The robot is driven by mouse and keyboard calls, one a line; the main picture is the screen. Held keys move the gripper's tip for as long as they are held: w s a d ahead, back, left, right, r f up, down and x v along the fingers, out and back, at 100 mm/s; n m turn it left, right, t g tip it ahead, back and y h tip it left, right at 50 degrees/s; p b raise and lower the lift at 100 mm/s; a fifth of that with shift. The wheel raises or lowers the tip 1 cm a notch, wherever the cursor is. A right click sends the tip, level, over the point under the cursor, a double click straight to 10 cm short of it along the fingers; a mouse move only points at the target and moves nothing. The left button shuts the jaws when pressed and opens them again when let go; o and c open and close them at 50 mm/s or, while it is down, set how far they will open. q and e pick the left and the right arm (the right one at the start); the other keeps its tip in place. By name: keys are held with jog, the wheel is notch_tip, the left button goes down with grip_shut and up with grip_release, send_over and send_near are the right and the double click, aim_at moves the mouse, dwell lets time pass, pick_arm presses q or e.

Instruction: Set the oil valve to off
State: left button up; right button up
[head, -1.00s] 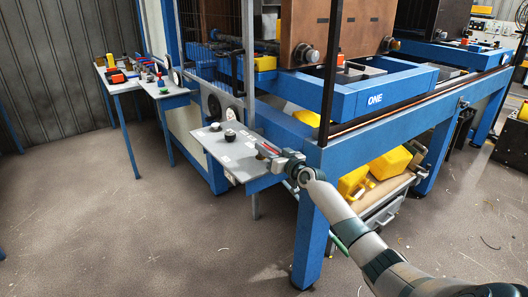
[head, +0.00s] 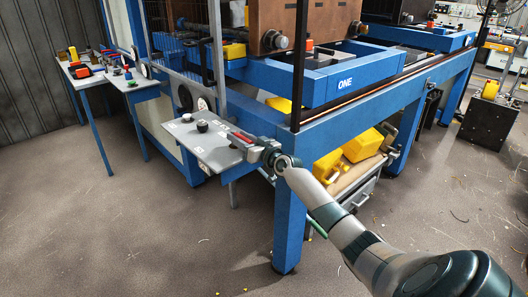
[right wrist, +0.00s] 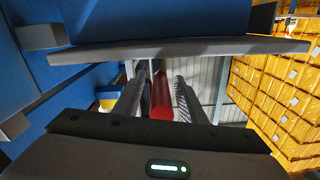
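My right gripper (head: 242,141) is at the right end of a grey panel (head: 208,148) fixed to the blue machine frame. A red bar or handle, probably the oil valve's, lies between its fingers. The right wrist view shows this red part (right wrist: 161,96) between the two ribbed fingers (right wrist: 158,98), with narrow gaps on both sides. The gripper looks open around it, not clamped. The mount of the red part and any on or off marking are hidden or too small to read. My left gripper is in neither view.
Two black knobs (head: 202,126) stand on the panel's left part. A blue frame leg (head: 288,225) stands just right of my gripper. Yellow jerry cans (head: 362,145) lie behind it. A side table (head: 80,78) holds small coloured items at the left.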

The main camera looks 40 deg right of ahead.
jog(key=s, duration=1.6)
jog(key=shift+s+d+b, duration=0.15)
jog(key=shift+d+b, duration=0.05)
jog(key=shift+b, duration=0.25)
jog(key=s+a+f+g, duration=0.2)
jog(key=s+a+f, duration=0.2)
jog(key=f, duration=0.9)
jog(key=s+a+f+g, duration=0.2)
jog(key=s+a+f, duration=0.15)
jog(key=f, duration=1.05)
jog(key=s+a+f+g, duration=0.2)
jog(key=s+a+f, duration=0.25)
jog(key=f, duration=0.85)
jog(key=s+a+f+n+g+y, duration=0.1)
jog(key=s+a+f+n+g, duration=0.3)
jog(key=s+a+f, duration=1.8)
jog(key=s+a+g, duration=0.1)
jog(key=a, duration=0.1)
jog(key=shift+s+a+g, duration=0.3)
